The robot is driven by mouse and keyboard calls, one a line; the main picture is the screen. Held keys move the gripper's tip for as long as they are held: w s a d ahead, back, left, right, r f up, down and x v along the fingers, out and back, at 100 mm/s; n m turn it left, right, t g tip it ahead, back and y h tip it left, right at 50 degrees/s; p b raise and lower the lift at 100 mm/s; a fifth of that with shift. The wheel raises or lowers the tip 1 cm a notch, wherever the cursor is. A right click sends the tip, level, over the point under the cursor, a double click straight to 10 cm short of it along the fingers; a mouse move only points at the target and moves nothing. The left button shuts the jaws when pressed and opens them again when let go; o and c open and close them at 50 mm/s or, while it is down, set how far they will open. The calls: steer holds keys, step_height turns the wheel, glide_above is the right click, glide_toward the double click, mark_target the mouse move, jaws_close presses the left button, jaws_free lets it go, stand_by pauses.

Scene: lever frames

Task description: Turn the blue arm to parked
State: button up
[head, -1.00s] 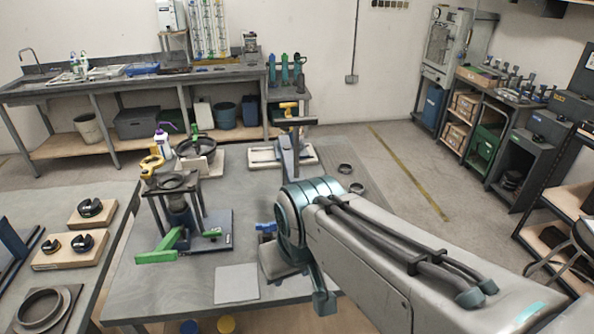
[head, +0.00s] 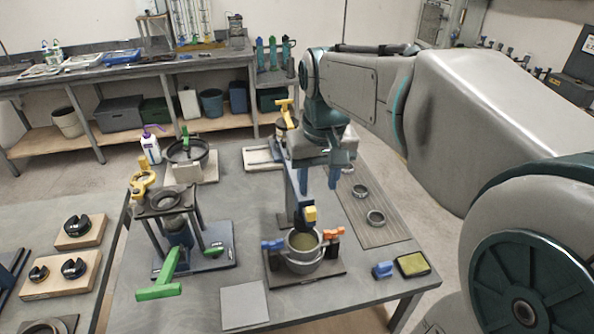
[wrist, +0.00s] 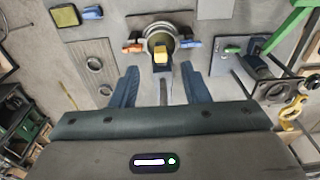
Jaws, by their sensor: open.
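A ring-shaped fixture (head: 302,262) stands on a dark plate near the table's front. A short blue arm (head: 272,244) sticks out from its left side, and an orange arm (head: 334,233) from its right. In the wrist view the blue arm (wrist: 190,43) is on the right and the orange arm (wrist: 132,47) on the left. My gripper (head: 318,188) is open and points down, behind and above the fixture, apart from the blue arm. Its fingers (wrist: 160,76) appear empty. No parked mark is readable.
A stand with a green lever (head: 168,272) is left of the fixture. A yellow-green pad (head: 413,264) with a blue block (head: 383,269) lies to the right. Loose rings (head: 376,218) lie behind it. A bare grey square (head: 244,304) is at the front.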

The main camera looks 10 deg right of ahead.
mark_target(311, 209)
steer(key=w+r+g, duration=0.1)
steer(key=w+r, duration=0.2)
steer(key=w, duration=0.1)
step_height(311, 209, down, 14)
steer(key=b, duration=1)
steer(key=shift+s, duration=0.1)
jaws_close()
